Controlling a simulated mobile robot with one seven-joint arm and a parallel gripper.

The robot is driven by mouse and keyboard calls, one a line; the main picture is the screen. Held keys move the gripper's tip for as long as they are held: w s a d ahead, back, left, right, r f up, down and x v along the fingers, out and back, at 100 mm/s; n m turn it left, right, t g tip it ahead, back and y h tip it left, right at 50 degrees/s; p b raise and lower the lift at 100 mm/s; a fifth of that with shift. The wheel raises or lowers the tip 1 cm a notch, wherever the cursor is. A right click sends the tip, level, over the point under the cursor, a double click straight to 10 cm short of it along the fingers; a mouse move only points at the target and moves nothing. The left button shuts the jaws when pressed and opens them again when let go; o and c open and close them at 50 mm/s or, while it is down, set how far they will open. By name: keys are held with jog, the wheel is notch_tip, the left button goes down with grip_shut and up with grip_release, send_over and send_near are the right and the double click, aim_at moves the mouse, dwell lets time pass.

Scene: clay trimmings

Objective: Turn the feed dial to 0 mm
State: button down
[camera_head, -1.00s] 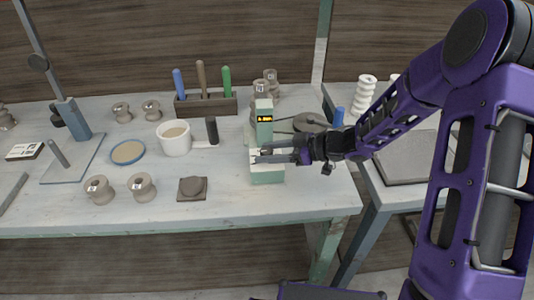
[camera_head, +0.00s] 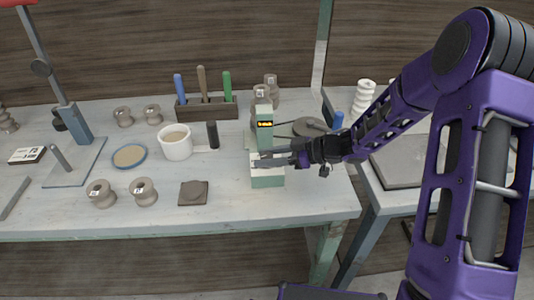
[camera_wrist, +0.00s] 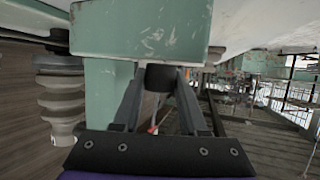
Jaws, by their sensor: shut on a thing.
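The pale green machine (camera_head: 267,179) stands near the right end of the table, with a small black display lit in yellow (camera_head: 265,124); its digits are too small to read. In the wrist view its green body (camera_wrist: 140,28) fills the top. A dark round knob, apparently the feed dial (camera_wrist: 160,76), sits just under that body. My gripper (camera_head: 262,160) reaches in from the right at the machine's front. In the wrist view my gripper (camera_wrist: 160,84) has its two fingers converging on the knob, shut on it. The dial's markings are hidden.
A white mug (camera_head: 175,149), a blue-rimmed dish (camera_head: 130,156), grey spools (camera_head: 101,194) and a dark square tile (camera_head: 193,197) lie to the left. A rack of coloured handles (camera_head: 206,107) stands behind. The table's front strip is mostly clear.

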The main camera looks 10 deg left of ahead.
jog(key=shift+r+n+g+p, duration=0.3)
jog(key=shift+n+g+p, duration=0.35)
jog(key=shift+p, duration=0.25)
jog(key=shift+f+n+g, duration=0.25)
jog(key=shift+n+g, duration=0.1)
jog(key=shift+g, duration=0.2)
jog(key=c, duration=0.7)
grip_release()
jog(key=shift+c, duration=0.2)
jog(key=v, duration=1.7)
jog(key=shift+d+p, duration=0.2)
jog(key=shift+p, duration=0.25)
jog(key=shift+w+a+r, duration=0.1)
jog(key=shift+r, duration=0.05)
